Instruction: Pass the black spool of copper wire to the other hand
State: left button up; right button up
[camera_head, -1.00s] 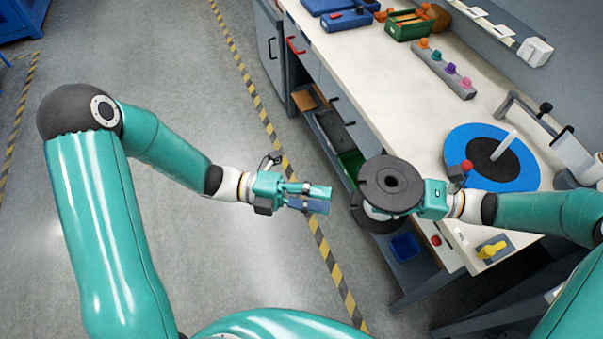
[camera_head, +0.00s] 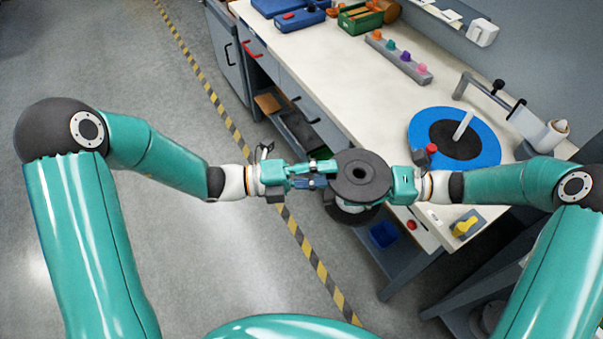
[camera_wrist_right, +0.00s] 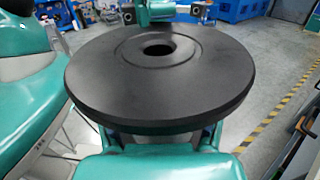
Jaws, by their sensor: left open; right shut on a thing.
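The black spool (camera_head: 361,174) is held upright in the air between my two arms, just off the front of the bench. Its top flange fills much of the right wrist view (camera_wrist_right: 160,80) and hides the wire and the fingertips below. My right gripper (camera_head: 388,188) is shut on the spool from the right. My left gripper (camera_head: 318,174) is open, with its fingers at the left edge of the spool. In the right wrist view it shows beyond the far rim (camera_wrist_right: 172,12). I cannot tell whether its fingers touch the spool.
The bench (camera_head: 340,75) stands behind the spool. On it are a blue disc with a white post (camera_head: 485,145), a grey strip with coloured knobs (camera_head: 398,58) and a green box (camera_head: 360,18). A yellow-handled switch (camera_head: 465,227) is on the near end. The floor on the left is clear.

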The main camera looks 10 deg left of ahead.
pick_arm(q)
jog(key=shift+x, duration=0.8)
pick_arm(e)
jog(key=shift+a, duration=0.1)
pick_arm(q)
jog(key=shift+o, duration=0.9)
jog(key=shift+s, duration=0.1)
jog(key=shift+r, duration=0.1)
grip_shut()
pick_arm(e)
jog(key=shift+s, duration=0.1)
jog(key=o, duration=1.9)
jog(key=shift+r, duration=0.1)
